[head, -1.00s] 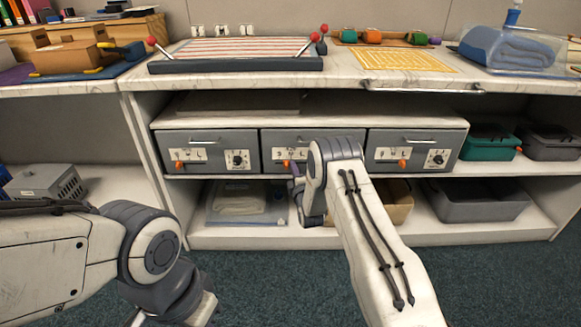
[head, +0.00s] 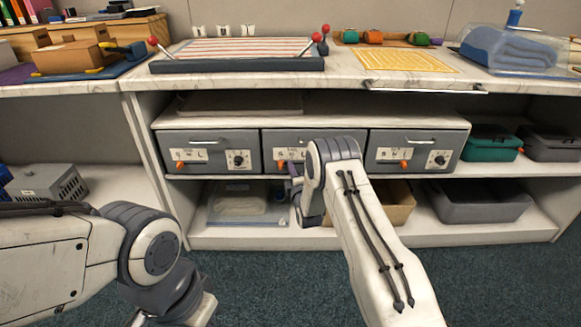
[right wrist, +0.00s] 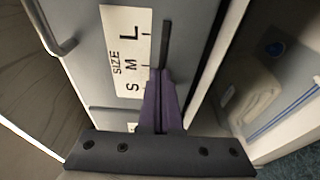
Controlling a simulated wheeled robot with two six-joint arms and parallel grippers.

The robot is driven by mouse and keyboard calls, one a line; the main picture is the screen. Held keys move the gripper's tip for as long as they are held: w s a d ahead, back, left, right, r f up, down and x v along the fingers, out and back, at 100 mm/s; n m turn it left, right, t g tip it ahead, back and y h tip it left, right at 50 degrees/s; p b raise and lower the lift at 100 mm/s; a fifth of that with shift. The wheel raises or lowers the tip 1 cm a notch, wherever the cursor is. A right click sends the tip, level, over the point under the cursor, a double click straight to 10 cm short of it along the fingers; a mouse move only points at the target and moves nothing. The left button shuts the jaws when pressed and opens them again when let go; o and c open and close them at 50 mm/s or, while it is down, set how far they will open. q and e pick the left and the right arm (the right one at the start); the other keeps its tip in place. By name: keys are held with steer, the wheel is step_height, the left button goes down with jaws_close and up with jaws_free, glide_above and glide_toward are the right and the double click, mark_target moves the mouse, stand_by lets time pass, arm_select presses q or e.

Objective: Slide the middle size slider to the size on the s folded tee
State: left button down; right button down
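The middle grey drawer (head: 345,141) carries a white size label (right wrist: 131,55) marked S, M and L, with a dark slot beside it in the right wrist view. Its orange slider (head: 281,166) shows at the left part of the label in the head view, and is hidden behind the fingers in the wrist view. My right gripper (right wrist: 162,75) has its purple fingers together at the slot, tips around the M to S stretch; any grip on the slider is not visible. A pale folded cloth (head: 238,205) lies on the lower shelf; no size on it is readable.
Similar drawers stand left (head: 213,142) and right (head: 425,140), each with an orange slider and a dial. A grey bin (head: 478,206) is below right. The counter above holds a striped board (head: 245,48) and a folded blue cloth (head: 510,46).

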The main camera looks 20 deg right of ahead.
steer(key=s+a+p, duration=0.1)
steer(key=s+p, duration=0.3)
steer(key=s, duration=0.5)
steer(key=shift+s+a, duration=0.4)
